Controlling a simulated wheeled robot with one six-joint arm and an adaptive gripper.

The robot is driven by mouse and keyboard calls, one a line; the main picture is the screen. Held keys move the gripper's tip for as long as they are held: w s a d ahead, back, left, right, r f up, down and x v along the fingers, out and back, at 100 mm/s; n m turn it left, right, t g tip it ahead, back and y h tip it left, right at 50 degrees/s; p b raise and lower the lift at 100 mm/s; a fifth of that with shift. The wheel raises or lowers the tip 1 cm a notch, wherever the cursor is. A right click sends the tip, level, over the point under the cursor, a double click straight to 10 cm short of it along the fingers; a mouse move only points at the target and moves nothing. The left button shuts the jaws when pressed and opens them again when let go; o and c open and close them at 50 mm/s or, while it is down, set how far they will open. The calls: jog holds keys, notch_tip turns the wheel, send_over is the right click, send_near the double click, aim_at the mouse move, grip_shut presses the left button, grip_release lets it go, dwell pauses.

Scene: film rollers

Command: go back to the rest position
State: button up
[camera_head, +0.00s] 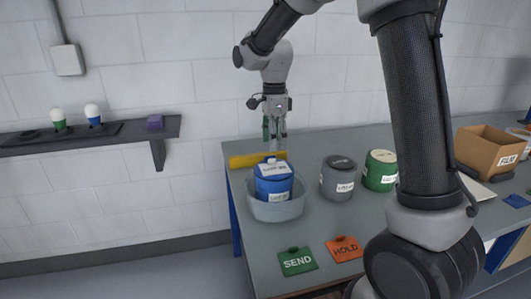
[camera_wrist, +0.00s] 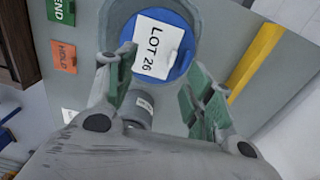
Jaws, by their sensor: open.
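My gripper (camera_head: 274,135) hangs above the back left part of the table, near the yellow bar and the blue canister. In the wrist view my gripper (camera_wrist: 160,105) has its green-padded fingers apart with nothing between them. The blue canister (camera_head: 272,184) stands in a grey round tub (camera_head: 275,212). A white card lies on its lid, and the wrist view shows the card (camera_wrist: 158,44) reading "LOT 26". My arm reaches in from the upper right of the head view.
A grey canister (camera_head: 338,182) and a green canister (camera_head: 380,172) stand right of the tub. SEND (camera_head: 297,262) and HOLD (camera_head: 344,248) plates lie in front. A yellow bar (camera_head: 256,160) lies behind the tub. A cardboard box (camera_head: 490,150) stands right. A wall shelf (camera_head: 90,136) is left.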

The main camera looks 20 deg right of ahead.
jog(key=n, duration=0.2)
jog(key=shift+n, duration=0.4)
jog(key=s+n, duration=0.1)
jog(key=s+f+n, duration=0.1)
jog(key=n, duration=0.1)
jog(key=s+d+n, duration=0.1)
jog(key=n, duration=0.1)
jog(key=shift+s+f+g, duration=0.15)
jog(key=shift+f+g, duration=0.15)
jog(key=shift+g, duration=0.1)
jog(key=s+d+r+n+t, duration=0.1)
jog(key=s+d+r+n, duration=0.2)
jog(key=s, duration=0.5)
jog(key=s+d+r+n+t, duration=0.2)
jog(key=s+d+r+n, duration=0.1)
jog(key=s+d, duration=0.3)
jog(key=s+d+r+n+t, duration=0.2)
jog(key=s+d+r+n, duration=0.2)
jog(key=s, duration=0.7)
jog(key=shift+d+r, duration=0.25)
jog(key=shift+d, duration=0.2)
